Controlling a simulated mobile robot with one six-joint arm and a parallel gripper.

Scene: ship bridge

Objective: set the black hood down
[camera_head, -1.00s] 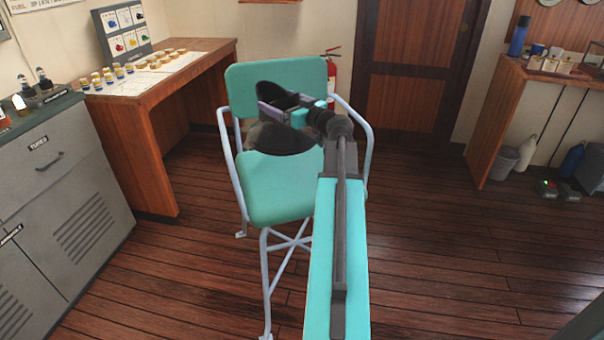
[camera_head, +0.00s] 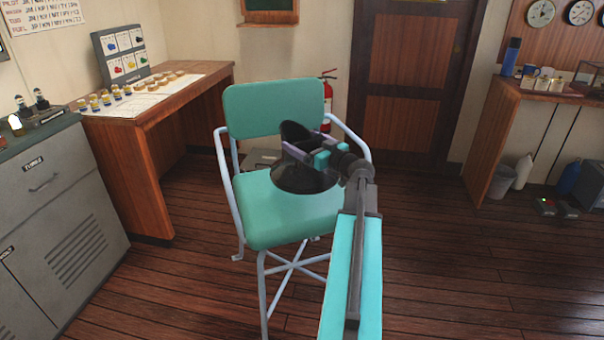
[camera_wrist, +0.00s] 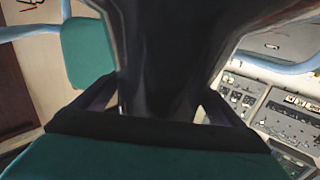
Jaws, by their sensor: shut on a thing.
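The black hood (camera_head: 304,177) is a dark flared piece with a narrower upright part. It is over the seat of the teal chair (camera_head: 262,212) in the head view. My gripper (camera_head: 302,150) is shut on the hood's narrower part. In the wrist view the dark hood (camera_wrist: 175,60) fills the middle, between the two fingers. I cannot tell from these views whether the hood's lower rim touches the seat. The chair's backrest (camera_head: 275,108) stands behind the hood, and pale metal armrests flank it.
A wooden desk (camera_head: 150,150) with small pots and a chart is at the left, beside a grey cabinet (camera_head: 60,190). A fire extinguisher (camera_head: 327,100) stands behind the chair. A wooden counter (camera_head: 530,90) is at the right. The floor (camera_head: 430,250) right of the chair is clear.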

